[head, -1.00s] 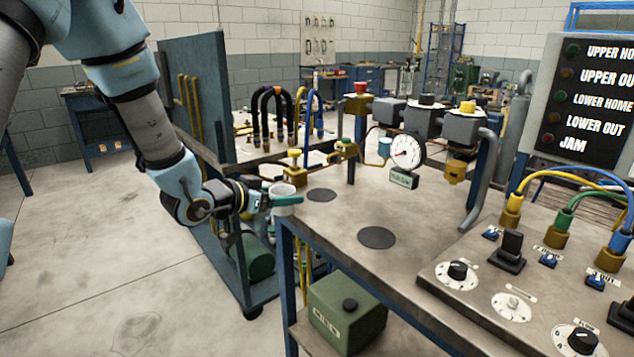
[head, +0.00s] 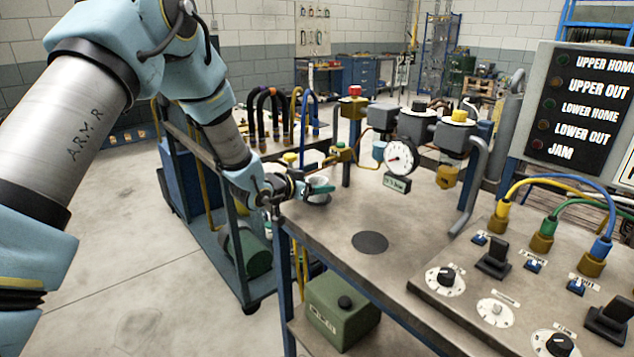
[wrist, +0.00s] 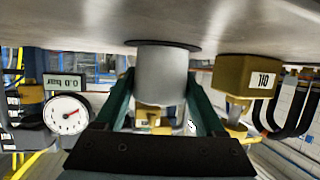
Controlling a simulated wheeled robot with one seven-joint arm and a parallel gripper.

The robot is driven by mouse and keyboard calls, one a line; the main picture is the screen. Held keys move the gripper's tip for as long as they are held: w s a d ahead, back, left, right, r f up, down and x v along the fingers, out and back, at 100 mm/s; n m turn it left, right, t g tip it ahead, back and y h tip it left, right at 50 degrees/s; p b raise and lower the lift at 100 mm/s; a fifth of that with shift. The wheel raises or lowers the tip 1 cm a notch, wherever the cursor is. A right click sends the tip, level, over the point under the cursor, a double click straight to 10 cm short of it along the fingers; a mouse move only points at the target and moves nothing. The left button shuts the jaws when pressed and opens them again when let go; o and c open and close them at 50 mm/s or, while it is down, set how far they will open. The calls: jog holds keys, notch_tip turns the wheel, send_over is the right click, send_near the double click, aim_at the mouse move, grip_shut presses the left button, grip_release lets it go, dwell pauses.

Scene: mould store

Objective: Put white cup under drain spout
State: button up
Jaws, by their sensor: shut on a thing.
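The white cup (head: 322,181) is upright between my gripper's green fingers, at the far left part of the bench. My gripper (head: 318,188) is shut on it from the side. In the wrist view, which looks upside down, the cup (wrist: 162,75) sits between both fingers (wrist: 160,88). Its base is at a dark disc (wrist: 160,44) on the bench top, touching or very nearly so. A brass valve with a thin pipe (head: 342,152) stands just behind the cup. Brass parts (wrist: 152,120) show past the cup's rim. I cannot tell which opening is the drain spout.
A brass block labelled OIL (wrist: 246,76) is close beside the cup. A pressure gauge (head: 401,156) stands to the right. A second dark disc (head: 370,242) lies on clear bench top nearer me. A control panel with knobs (head: 497,310) fills the front right.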

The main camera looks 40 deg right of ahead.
jog(key=shift+f, duration=0.2)
jog(key=o, duration=1.3)
jog(key=shift+r, duration=0.1)
jog(key=shift+r, duration=0.2)
jog(key=b+v, duration=0.3)
jog(key=v, duration=0.9)
jog(key=shift+f, duration=0.1)
